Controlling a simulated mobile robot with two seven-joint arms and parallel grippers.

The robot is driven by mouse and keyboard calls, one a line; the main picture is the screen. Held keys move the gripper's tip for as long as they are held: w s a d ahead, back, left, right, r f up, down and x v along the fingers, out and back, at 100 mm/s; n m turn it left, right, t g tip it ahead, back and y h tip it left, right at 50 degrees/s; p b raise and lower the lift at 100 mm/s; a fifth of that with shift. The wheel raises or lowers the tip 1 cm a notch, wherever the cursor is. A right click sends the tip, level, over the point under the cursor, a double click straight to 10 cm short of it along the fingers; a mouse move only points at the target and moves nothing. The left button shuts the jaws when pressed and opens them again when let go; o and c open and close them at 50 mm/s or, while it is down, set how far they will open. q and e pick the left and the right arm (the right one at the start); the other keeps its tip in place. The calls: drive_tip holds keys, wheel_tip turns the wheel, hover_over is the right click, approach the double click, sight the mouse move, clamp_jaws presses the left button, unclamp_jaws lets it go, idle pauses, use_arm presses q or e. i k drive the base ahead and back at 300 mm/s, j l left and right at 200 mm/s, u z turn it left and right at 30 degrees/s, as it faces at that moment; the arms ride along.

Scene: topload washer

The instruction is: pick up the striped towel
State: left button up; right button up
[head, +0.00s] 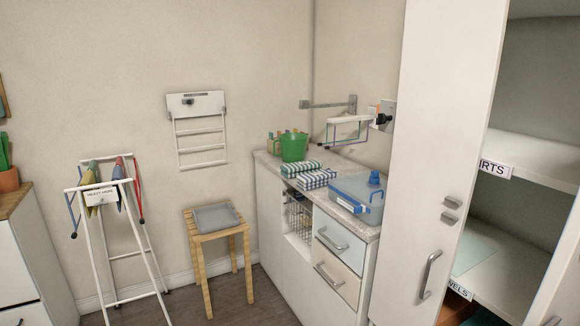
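Two folded striped cloths lie side by side on the counter top (268,161) in the head view. The back one is a green-and-white striped towel (300,168). The front one is a blue-and-white striped or checked towel (317,179). They lie close together, between a green bucket and a blue box. I cannot tell from the pattern which one the task means. Neither of my grippers shows in this view.
The green bucket (293,147) stands behind the towels, and the blue lidded box (357,197) stands to their right. A wall-mounted rack (347,122) juts out above the counter. A wooden stool (216,240) and white drying rack (110,220) stand left. A tall cabinet (440,140) is right.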

sight(290, 170)
drive_tip(key=i+j+u, duration=0.1)
drive_tip(key=i+j, duration=1.35)
drive_tip(key=i, duration=0.1)
